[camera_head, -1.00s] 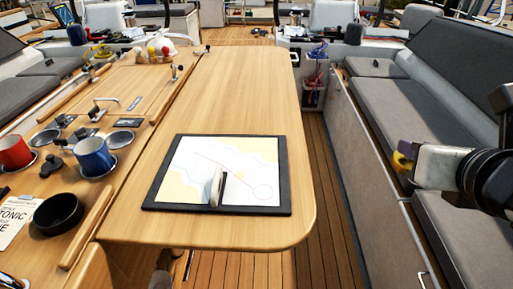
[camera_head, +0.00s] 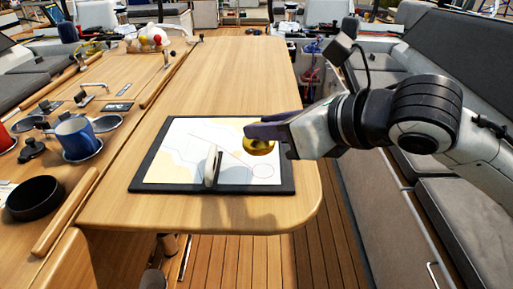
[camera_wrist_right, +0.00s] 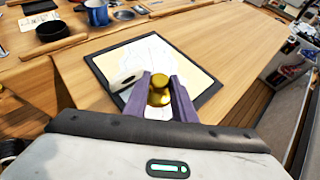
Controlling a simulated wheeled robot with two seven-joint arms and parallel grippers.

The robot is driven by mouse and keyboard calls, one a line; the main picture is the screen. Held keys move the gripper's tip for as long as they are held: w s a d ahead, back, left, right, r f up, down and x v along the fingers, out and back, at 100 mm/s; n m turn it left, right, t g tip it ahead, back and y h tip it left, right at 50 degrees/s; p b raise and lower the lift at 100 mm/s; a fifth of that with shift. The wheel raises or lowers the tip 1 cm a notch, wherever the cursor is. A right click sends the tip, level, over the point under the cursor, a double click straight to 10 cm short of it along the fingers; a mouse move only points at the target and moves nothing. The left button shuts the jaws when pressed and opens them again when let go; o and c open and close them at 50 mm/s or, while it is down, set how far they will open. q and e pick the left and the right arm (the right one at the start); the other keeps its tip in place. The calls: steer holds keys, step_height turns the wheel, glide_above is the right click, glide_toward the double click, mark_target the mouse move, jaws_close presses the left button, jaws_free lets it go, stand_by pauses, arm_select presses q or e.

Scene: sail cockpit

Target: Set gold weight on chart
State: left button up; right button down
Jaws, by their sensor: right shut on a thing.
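The gold weight (camera_head: 259,147) is held between the fingers of my right gripper (camera_head: 268,134), over the right part of the chart. In the right wrist view the gold weight (camera_wrist_right: 159,91) sits between the two purple fingers of the right gripper (camera_wrist_right: 160,88). I cannot tell the exact gap between weight and chart. A pale upright object (camera_head: 211,165) stands on the chart, left of the weight. My left gripper is not in view.
The table (camera_head: 225,80) is clear beyond the chart. On the left are a blue mug (camera_head: 76,137), a black bowl (camera_head: 35,199) and a wooden rail (camera_head: 66,213). Grey bench seats (camera_head: 440,165) line the right side.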

mark_target(271, 149)
steer(key=shift+f, duration=2.35)
steer(key=shift+f, duration=0.1)
steer(key=c, duration=1.9)
jaws_free()
steer(key=shift+f+b, duration=0.2)
steer(key=shift+b, duration=0.1)
steer(key=o, duration=0.4)
steer(key=shift+r, duration=0.15)
steer(key=shift+s+d+r, duration=0.1)
steer(key=shift+d+r, duration=0.05)
steer(key=shift+r, duration=0.05)
steer(key=v, duration=1.1)
steer(key=shift+s+d+p, duration=0.2)
steer(key=shift+s+p, duration=0.05)
steer(key=shift+p, duration=0.1)
